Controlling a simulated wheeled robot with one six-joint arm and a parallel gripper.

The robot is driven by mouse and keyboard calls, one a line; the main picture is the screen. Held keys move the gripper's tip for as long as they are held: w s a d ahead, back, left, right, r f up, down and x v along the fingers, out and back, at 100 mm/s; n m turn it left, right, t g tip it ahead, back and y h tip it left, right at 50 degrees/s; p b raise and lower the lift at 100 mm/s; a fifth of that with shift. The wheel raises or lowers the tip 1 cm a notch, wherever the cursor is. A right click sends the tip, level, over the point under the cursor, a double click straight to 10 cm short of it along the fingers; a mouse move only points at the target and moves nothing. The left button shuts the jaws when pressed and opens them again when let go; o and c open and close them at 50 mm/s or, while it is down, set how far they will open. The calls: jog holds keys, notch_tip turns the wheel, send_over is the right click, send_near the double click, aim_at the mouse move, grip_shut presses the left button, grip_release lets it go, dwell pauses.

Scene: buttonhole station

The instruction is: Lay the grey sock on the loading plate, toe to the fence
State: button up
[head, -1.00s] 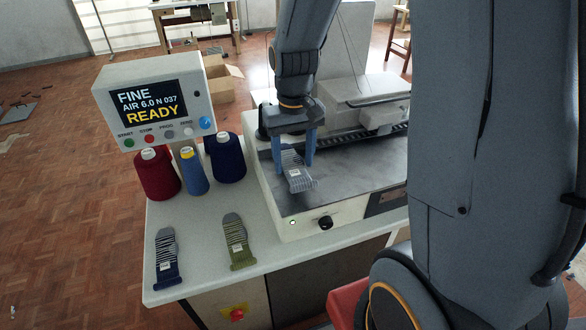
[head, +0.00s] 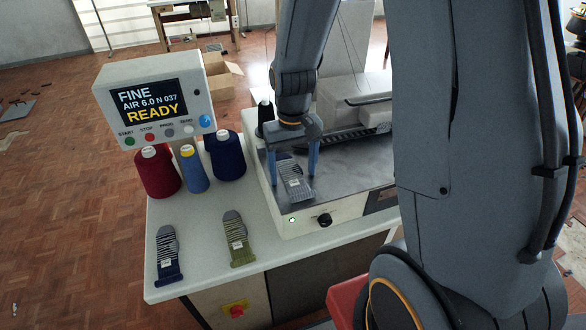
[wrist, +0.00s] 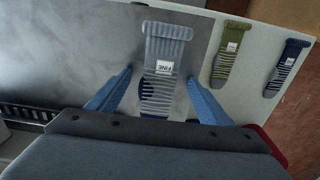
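The grey sock (head: 295,183) lies on the dark metal loading plate (head: 345,180), with its ribbed cuff toward the plate's front edge and its striped part toward the machine. In the wrist view the grey sock (wrist: 166,55) shows its ribbed cuff, a white FINE label and navy stripes. Its toe end is hidden behind my gripper there, so I cannot tell whether it touches a fence. My gripper (head: 292,174) is open, its blue fingers low on either side of the sock. In the wrist view a gap shows between each finger and the sock.
A green striped sock (head: 236,240) and a navy striped sock (head: 167,255) lie on the white table (head: 205,215). Red (head: 157,172), light blue (head: 194,170) and navy (head: 227,157) thread spools stand behind them. The display (head: 152,100) reads FINE and READY. A black toothed rail (wrist: 25,112) borders the plate.

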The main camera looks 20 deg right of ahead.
aim_at(293, 177)
jog(key=shift+r, duration=0.1)
notch_tip(293, 177, up, 12)
jog(key=b, duration=0.2)
jog(key=shift+t, duration=0.7)
jog(key=s+f, duration=0.2)
jog(key=s, duration=0.1)
jog(key=s+f, duration=0.5)
jog(key=s, duration=0.1)
jog(key=shift+s+f, duration=0.2)
jog(key=shift+f, duration=0.05)
